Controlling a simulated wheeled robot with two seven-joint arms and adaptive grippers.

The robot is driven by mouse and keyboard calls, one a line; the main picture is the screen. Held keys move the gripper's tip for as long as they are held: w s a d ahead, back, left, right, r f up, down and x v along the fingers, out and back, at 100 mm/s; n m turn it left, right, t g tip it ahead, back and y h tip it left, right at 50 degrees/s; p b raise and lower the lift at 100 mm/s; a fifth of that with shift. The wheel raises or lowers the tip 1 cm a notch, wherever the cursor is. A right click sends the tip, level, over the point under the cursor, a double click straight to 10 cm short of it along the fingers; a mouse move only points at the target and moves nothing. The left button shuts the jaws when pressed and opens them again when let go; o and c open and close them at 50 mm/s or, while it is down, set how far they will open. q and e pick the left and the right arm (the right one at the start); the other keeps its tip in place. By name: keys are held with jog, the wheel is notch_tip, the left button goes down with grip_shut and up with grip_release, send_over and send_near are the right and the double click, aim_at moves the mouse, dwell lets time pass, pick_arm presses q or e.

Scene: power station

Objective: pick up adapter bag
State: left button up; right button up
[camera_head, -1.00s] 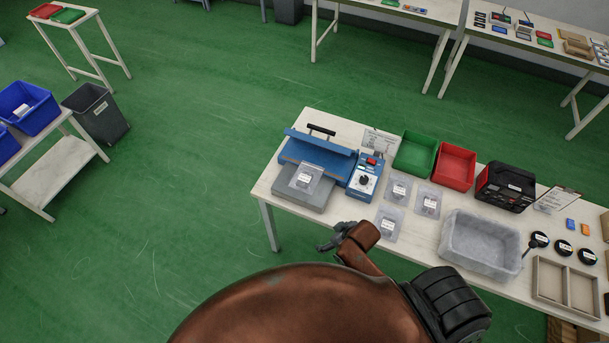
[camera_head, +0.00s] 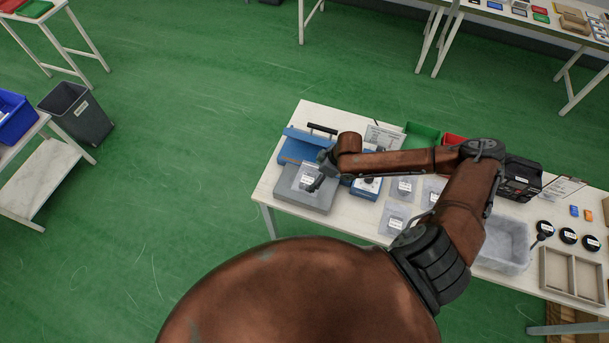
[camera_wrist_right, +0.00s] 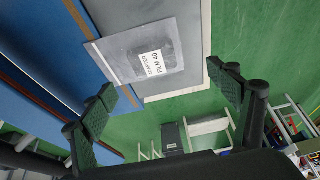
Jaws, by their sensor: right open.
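The adapter bag, a clear flat bag with a white label, lies on the grey plate of the blue sealing machine (camera_head: 297,150). In the head view my right gripper (camera_head: 318,178) is over this bag (camera_head: 301,186) and partly covers it. In the right wrist view the bag (camera_wrist_right: 128,66) lies beyond the fingers, with its printed label in plain sight. There my right gripper (camera_wrist_right: 165,88) is open, its two fingers spread wide with nothing between them. The bag appears apart from both fingers. My left gripper is not in view.
Several similar bags (camera_head: 396,218) lie to the right of the machine, partly under my right arm. A grey tray (camera_head: 508,240), green bin (camera_head: 421,133) and black box (camera_head: 523,176) stand further right.

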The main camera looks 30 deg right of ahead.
aim_at(308, 180)
jog(key=shift+w+d+f, duration=0.2)
jog(key=shift+d+f, duration=0.05)
jog(key=shift+x, duration=0.9)
jog(key=shift+w+f, duration=0.2)
jog(key=shift+f, duration=0.05)
jog(key=p+x, duration=0.1)
jog(key=x, duration=0.2)
jog(key=shift+w+f, duration=0.25)
jog(key=shift+f, duration=0.05)
jog(key=shift+w+a+f, duration=0.1)
jog(key=shift+a+f, duration=0.05)
jog(key=shift+f, duration=0.3)
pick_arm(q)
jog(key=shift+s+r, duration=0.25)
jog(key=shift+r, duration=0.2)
pick_arm(e)
jog(key=shift+c, duration=0.5)
